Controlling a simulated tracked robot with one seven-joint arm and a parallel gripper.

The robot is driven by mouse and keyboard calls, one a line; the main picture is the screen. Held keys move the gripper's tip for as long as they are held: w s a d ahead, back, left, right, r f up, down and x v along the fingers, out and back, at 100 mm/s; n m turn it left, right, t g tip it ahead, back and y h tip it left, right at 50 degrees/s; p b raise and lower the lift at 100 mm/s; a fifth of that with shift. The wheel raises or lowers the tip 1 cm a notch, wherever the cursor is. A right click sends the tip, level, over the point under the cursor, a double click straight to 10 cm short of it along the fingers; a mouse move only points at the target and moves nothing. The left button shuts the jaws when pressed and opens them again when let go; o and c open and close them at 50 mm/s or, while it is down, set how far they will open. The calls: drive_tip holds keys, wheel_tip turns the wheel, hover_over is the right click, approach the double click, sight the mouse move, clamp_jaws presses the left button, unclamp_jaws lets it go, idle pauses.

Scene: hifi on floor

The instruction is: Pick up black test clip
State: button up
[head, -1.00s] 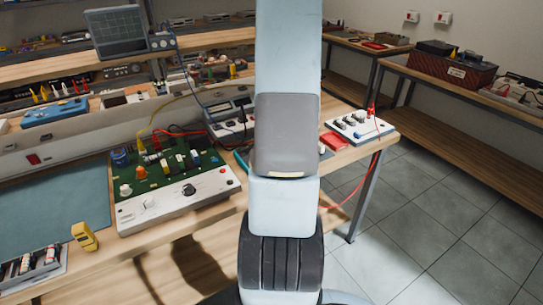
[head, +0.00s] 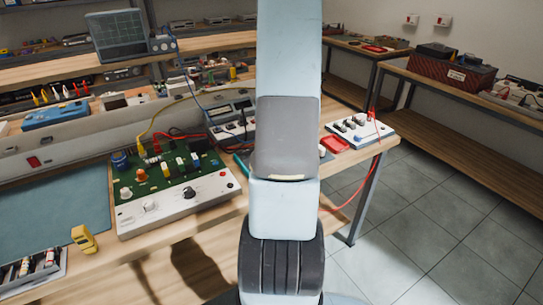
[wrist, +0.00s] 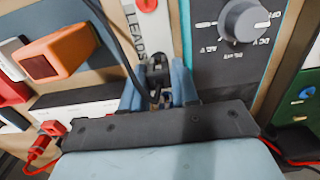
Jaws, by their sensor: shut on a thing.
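In the wrist view my gripper (wrist: 160,92) has its two blue fingers closed around a small black test clip (wrist: 157,72). A black lead runs up from the clip toward the top of the picture. The clip sits beside a white strip lettered "LEADS" (wrist: 133,40). The fingers partly hide the clip's lower part. In the head view my arm stands in front of the bench and the gripper and clip are hidden.
A dark meter with a grey dial (wrist: 243,20) is close on the right of the gripper. An orange block (wrist: 58,52) lies to the left, with a red clip (wrist: 52,128) below.

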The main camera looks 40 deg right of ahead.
drive_tip(key=shift+r, duration=0.4)
wheel_tip(320, 180, up, 2)
drive_tip(key=shift+r, duration=0.25)
drive_tip(key=s+a+r, duration=0.2)
drive_tip(key=s+r, duration=0.8)
drive_tip(key=s, duration=0.4)
wheel_tip(320, 180, up, 6)
drive_tip(key=shift+r, duration=0.2)
idle(0.7)
drive_tip(key=shift+d+r, duration=0.1)
drive_tip(key=shift+w, duration=0.1)
